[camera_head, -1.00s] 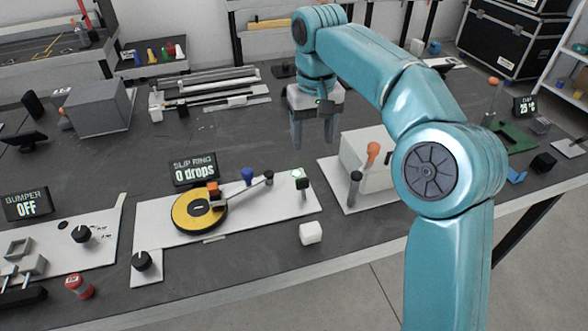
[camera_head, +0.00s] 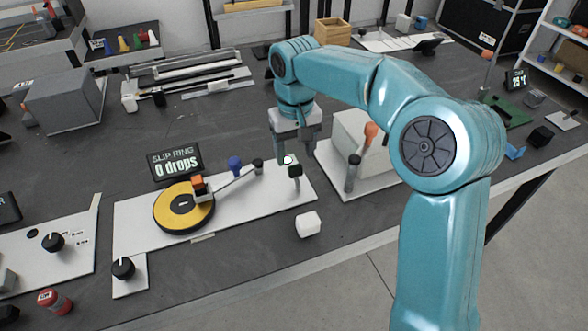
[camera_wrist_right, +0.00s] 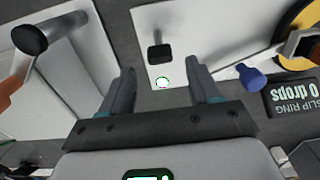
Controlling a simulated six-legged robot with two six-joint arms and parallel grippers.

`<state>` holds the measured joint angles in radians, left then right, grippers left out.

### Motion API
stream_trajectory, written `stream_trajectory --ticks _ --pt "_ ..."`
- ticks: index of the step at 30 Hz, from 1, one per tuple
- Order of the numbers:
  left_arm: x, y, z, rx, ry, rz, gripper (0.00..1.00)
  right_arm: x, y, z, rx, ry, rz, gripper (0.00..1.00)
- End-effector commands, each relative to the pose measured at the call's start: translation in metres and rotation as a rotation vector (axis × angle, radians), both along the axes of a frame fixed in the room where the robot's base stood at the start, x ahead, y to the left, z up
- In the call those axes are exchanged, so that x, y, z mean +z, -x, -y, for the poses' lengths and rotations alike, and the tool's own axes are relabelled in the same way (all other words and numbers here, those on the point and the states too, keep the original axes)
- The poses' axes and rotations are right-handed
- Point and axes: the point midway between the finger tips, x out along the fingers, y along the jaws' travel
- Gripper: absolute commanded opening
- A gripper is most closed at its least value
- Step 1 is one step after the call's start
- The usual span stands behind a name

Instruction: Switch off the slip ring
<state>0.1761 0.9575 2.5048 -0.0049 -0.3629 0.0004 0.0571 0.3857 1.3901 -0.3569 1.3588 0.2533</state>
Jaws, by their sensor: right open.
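The slip ring is a white board (camera_head: 135,220) with a yellow and black disc (camera_head: 170,212), an orange-topped block (camera_head: 197,184) on a thin arm, a blue peg (camera_head: 235,166) and a black post. Its display (camera_head: 176,162) reads "SLIP RING 0 drops". At the board's right end stand a small dark lever (camera_head: 295,172) and a lit white round lamp (camera_head: 288,160). In the right wrist view the lever (camera_wrist_right: 160,50) and lamp (camera_wrist_right: 162,83) lie ahead of and between the spread fingers. My right gripper (camera_head: 294,150) is open and empty, close behind the lever. My left gripper is out of view.
A white cube (camera_head: 308,224) lies in front of the board. Right of my gripper is another panel with a pale box (camera_head: 350,138) and an orange-topped lever (camera_head: 370,133). A knob panel (camera_head: 75,240) and a red jar (camera_head: 55,301) are at the left.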

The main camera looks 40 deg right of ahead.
Motion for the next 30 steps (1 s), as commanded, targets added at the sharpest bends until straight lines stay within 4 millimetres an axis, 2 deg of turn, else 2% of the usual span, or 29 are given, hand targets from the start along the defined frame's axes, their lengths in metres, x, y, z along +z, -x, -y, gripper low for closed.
stream_trajectory --ticks 1,7,12,19,20,24,25,30 --pt "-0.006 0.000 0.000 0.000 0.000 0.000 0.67 -0.014 0.000 0.000 -0.001 0.000 -0.003 0.62" --pt "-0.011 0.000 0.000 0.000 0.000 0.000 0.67 -0.042 -0.002 0.000 0.000 0.001 -0.002 0.62" --pt "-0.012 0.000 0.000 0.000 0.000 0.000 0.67 -0.050 -0.003 0.000 0.000 0.001 0.000 0.62" --pt "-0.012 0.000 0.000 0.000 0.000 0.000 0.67 -0.050 -0.004 0.000 0.000 0.001 0.000 0.62" --pt "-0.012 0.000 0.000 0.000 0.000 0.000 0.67 -0.050 -0.004 0.000 0.000 0.001 0.000 0.55" --pt "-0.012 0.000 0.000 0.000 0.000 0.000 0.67 -0.050 -0.004 0.000 0.000 0.001 0.000 0.10" --pt "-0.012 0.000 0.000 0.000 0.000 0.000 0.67 -0.050 -0.004 0.000 0.000 0.001 0.000 0.05" --pt "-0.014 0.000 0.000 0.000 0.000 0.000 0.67 -0.051 -0.003 0.000 0.000 0.002 0.005 0.06"
